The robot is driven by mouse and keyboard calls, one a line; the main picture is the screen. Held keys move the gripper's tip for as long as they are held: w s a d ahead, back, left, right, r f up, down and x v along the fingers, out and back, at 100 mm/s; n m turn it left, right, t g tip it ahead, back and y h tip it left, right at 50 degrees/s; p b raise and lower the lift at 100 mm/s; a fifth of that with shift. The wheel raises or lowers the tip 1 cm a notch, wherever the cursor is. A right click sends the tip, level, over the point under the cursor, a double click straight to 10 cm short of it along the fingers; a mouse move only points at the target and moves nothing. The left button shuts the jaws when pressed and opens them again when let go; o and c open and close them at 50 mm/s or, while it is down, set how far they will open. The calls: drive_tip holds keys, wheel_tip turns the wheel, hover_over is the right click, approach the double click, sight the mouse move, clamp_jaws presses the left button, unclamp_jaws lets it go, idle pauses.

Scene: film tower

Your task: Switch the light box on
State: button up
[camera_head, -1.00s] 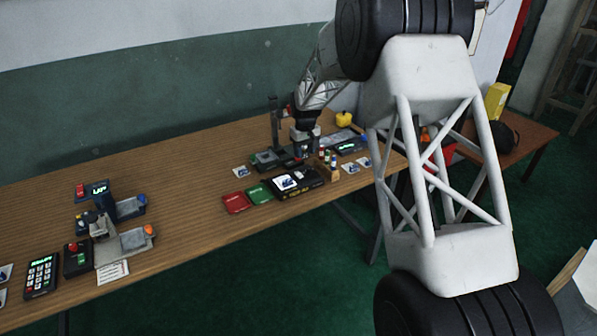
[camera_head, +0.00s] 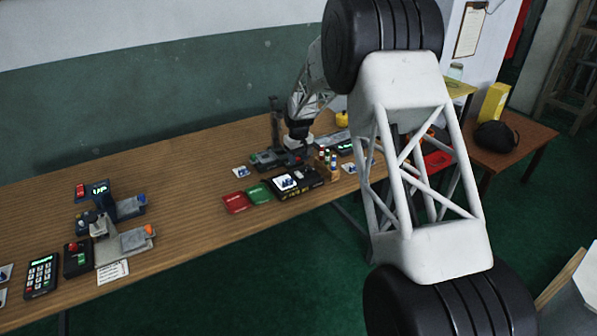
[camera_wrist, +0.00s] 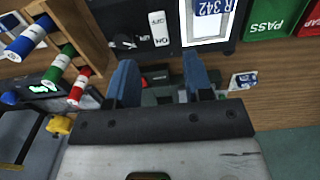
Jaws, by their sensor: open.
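The black light box (camera_head: 312,179) lies on the wooden bench, with a film on its white panel (camera_head: 285,182). In the wrist view, the panel (camera_wrist: 208,42) looks bright white around a film marked R 342. Next to it are a white rocker switch (camera_wrist: 159,29) with ON/OFF lettering and a dark knob (camera_wrist: 122,42). I cannot tell which way the rocker is set. My gripper (camera_wrist: 160,80) is open and empty, its blue fingers apart just short of the box's switch side. In the head view, the gripper (camera_head: 298,152) is partly hidden behind the box area.
A wooden rack (camera_wrist: 78,25) of coloured tubes stands close beside the light box. Green (camera_head: 258,193) and red (camera_head: 235,202) trays lie on its other side. A dark stand (camera_head: 275,125) rises behind. The bench between these and the left-hand devices (camera_head: 105,225) is clear.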

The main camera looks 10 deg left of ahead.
sight(299, 174)
drive_tip(key=shift+f, duration=3.15)
